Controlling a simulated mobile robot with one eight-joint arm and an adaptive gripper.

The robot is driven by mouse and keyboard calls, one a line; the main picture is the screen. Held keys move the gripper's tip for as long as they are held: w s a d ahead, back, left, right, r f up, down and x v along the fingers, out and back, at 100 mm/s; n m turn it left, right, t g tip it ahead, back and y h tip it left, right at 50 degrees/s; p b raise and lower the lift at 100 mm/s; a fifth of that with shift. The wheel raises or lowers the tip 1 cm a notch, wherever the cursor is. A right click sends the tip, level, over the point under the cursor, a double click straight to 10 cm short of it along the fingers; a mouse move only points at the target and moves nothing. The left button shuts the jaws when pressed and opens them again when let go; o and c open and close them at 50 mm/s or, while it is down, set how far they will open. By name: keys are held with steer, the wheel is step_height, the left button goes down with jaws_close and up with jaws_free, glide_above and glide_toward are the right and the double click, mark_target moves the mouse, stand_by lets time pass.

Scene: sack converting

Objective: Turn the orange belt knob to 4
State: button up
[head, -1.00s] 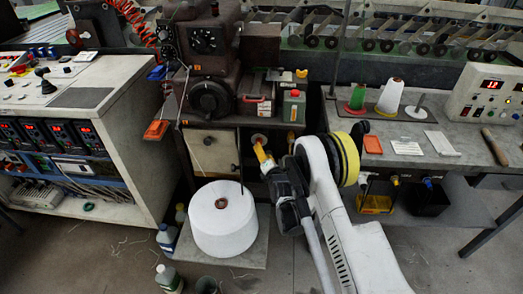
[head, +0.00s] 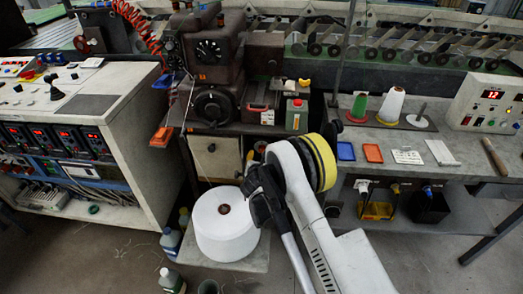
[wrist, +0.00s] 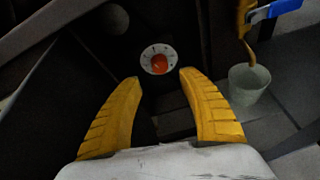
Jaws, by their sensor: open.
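The orange belt knob (wrist: 158,63) shows in the wrist view as a small round knob on a white dial plate (wrist: 147,53) with dark marks. The plate sits on a dark surface. The marks are too small to read, so I cannot tell the knob's setting. My gripper (wrist: 160,77) has two yellow ribbed fingers, spread apart with nothing between them. In the wrist view the knob appears just beyond the gap between the fingertips, not touching them. In the head view my arm mostly hides the gripper, and I cannot make out the knob.
A large white spool (head: 222,240) stands on a low board left of my arm. The dark machine (head: 207,60) rises behind it. A pale bucket (wrist: 249,84) and a blue-handled object (wrist: 275,11) are on the right in the wrist view. A workbench (head: 395,133) stands to the right.

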steer(key=b+x, duration=0.2)
steer(key=x, duration=0.5)
steer(key=shift+w+b, duration=0.15)
steer(key=shift+b, duration=0.25)
steer(key=shift+c, duration=0.2)
jaws_close()
